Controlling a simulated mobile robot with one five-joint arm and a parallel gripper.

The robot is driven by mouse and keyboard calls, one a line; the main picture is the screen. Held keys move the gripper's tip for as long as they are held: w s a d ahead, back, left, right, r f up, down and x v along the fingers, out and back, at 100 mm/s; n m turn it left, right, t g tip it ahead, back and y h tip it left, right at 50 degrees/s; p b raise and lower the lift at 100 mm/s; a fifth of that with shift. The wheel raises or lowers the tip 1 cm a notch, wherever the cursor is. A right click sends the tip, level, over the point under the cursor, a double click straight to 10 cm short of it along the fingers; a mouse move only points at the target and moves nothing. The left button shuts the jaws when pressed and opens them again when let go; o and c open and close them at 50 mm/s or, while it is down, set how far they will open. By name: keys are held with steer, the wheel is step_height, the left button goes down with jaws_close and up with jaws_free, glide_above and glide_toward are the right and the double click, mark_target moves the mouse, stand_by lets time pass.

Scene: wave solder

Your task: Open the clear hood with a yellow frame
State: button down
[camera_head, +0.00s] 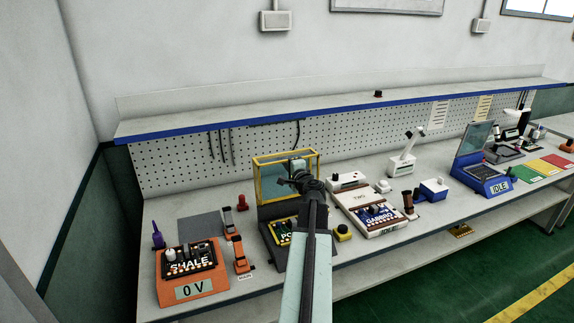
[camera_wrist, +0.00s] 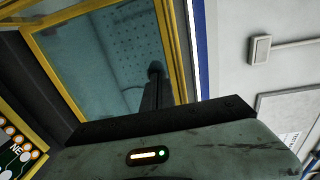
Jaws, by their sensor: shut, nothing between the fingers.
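The clear hood with a yellow frame (camera_head: 265,168) stands raised, roughly upright, at the back of a dark machine (camera_head: 268,229) on the bench. A green circuit board (camera_head: 284,238) shows on the machine, partly hidden by my arm. The hood's yellow frame (camera_wrist: 180,66) and clear panel fill the upper left of the wrist view. My gripper (camera_head: 285,181) is shut and empty, in front of the hood's panel. I cannot tell whether it touches the hood. In the wrist view, a corner of the board (camera_wrist: 14,145) shows at the lower left.
A yellow button box (camera_head: 343,233) and a white unit (camera_head: 375,215) stand to the right. A blue-edged shelf (camera_head: 340,107) runs above the bench along the pegboard.

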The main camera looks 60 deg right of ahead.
steer(key=x, duration=0.5)
steer(key=shift+r, duration=0.1)
steer(key=shift+s+a, duration=0.1)
steer(key=shift+s, duration=0.05)
steer(key=shift+a+r, duration=0.1)
steer(key=s+a+r+p, duration=0.5)
steer(key=s+a, duration=0.2)
steer(key=s, duration=0.3)
steer(key=shift+s+a, duration=0.25)
steer(key=shift+a, duration=0.1)
steer(key=shift+f, duration=0.1)
